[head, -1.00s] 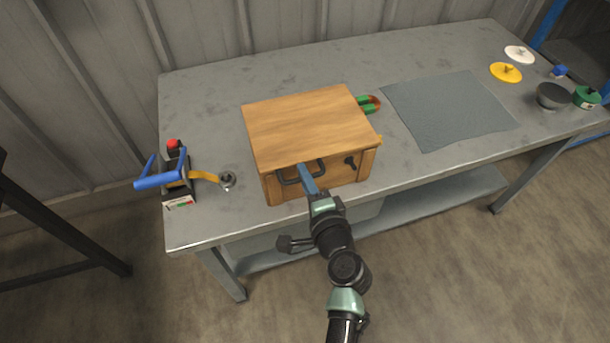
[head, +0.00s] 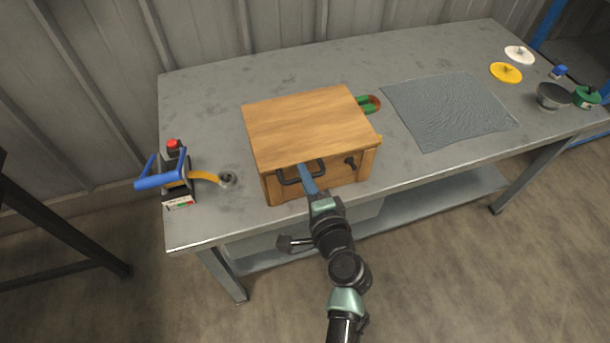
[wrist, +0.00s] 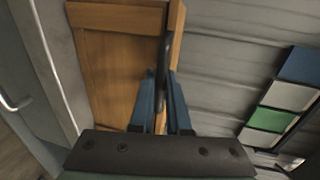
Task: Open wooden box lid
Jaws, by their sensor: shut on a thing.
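The wooden box (head: 280,190) stands on the grey workbench, with its flat lid (head: 310,125) lying closed on top. A dark metal handle (head: 286,181) is on the box's front, just below the lid edge, and a dark latch or knob (head: 350,163) is to its right. My gripper (head: 307,178) is at the front of the box and is shut on the handle. In the wrist view, the blue fingers (wrist: 160,100) close around the dark handle bar (wrist: 163,60), with the wooden front (wrist: 108,60) beside it. The fingers partly hide the handle.
A blue-handled device (head: 165,178) stands left of the box. Green-handled tools (head: 365,103) lie behind its right side. A grey mat (head: 450,108) lies to the right, with discs (head: 506,72) and a dark bowl (head: 552,96) farther right. The bench behind the box is clear.

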